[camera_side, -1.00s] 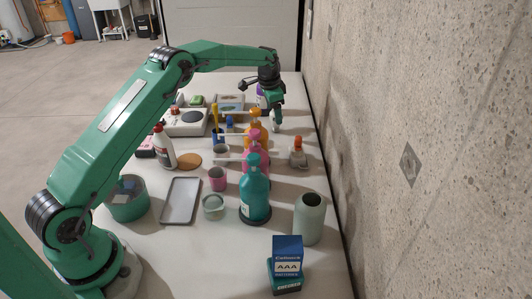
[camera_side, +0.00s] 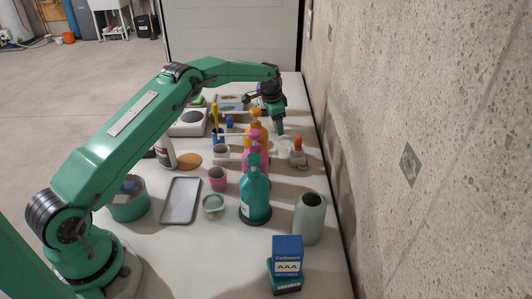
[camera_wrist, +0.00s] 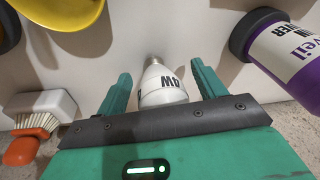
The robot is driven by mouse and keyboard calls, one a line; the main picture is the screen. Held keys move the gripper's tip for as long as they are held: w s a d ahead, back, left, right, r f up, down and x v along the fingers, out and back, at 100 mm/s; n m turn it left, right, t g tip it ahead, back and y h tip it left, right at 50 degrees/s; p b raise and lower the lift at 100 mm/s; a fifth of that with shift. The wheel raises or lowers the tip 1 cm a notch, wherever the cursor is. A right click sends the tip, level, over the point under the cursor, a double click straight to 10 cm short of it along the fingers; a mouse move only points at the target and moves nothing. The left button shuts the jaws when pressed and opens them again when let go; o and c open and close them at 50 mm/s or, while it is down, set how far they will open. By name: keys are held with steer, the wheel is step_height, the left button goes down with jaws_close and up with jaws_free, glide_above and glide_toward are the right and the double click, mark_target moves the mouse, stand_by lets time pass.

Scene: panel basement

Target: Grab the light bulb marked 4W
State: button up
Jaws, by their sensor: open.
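A white light bulb (camera_wrist: 163,88) with "4W" in dark print lies in the wrist view, its metal base toward the top of the picture. My gripper (camera_wrist: 160,72) is open, with one green finger on each side of the bulb. Gaps show between the fingers and the bulb, so it is not gripped. The lower end of the bulb is hidden behind the dark bar of my gripper. In the side view my gripper (camera_side: 280,128) is low over the far right of the table, and I cannot make out the bulb there.
A purple bottle (camera_wrist: 290,55) is close on the right in the wrist view, with an orange-handled brush (camera_wrist: 37,122) at left and a yellow object (camera_wrist: 62,12) above. In the side view, orange (camera_side: 255,130) and teal (camera_side: 255,190) pump bottles stand nearer. A concrete wall (camera_side: 420,120) bounds the right.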

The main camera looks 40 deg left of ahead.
stand_by(0.4)
steer(key=c, duration=1.1)
steer(key=shift+o, duration=0.2)
steer(key=shift+r, duration=0.1)
steer(key=shift+r, duration=0.75)
steer(key=v, duration=0.2)
steer(key=shift+w+r, duration=0.2)
steer(key=shift+r, duration=0.25)
steer(key=s+d+r, duration=0.4)
steer(key=d+r, duration=0.2)
steer(key=d, duration=0.5)
steer(key=shift+r, duration=0.3)
